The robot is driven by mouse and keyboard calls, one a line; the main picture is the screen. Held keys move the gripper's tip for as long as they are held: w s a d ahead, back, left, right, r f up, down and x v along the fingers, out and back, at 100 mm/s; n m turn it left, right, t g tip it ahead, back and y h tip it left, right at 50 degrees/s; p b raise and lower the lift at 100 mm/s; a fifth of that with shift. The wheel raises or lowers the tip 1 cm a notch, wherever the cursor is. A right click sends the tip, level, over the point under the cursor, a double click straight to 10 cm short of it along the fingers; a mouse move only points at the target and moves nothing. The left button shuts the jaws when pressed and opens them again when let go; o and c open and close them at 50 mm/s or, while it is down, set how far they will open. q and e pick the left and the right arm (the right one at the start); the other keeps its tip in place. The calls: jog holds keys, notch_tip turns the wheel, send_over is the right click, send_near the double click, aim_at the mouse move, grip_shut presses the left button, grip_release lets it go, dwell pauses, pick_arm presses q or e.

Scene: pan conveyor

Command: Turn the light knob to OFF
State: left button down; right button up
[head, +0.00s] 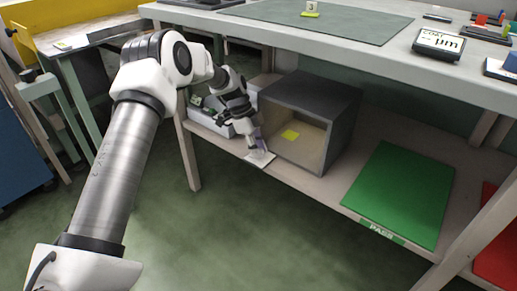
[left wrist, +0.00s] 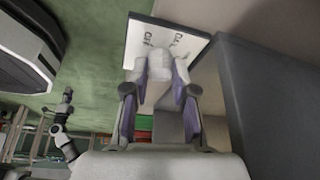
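The light knob (left wrist: 160,65) is a pale block on a white plate (left wrist: 135,40) with dark lettering, partly covered by the fingers; its exact setting cannot be read. In the head view the plate (head: 261,159) lies at the front edge of the lower shelf, by the grey box. My left gripper (head: 257,145) reaches down to it; in the left wrist view its purple-padded fingers (left wrist: 160,78) stand on both sides of the knob and appear to touch it.
An open grey box (head: 338,110) with a yellow note (head: 290,134) stands right beside the gripper. A white bin (head: 206,122) is to the left. A green mat (head: 402,190) lies on the shelf to the right. The tabletop (head: 300,52) is above the arm.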

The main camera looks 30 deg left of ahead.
dwell(0.3)
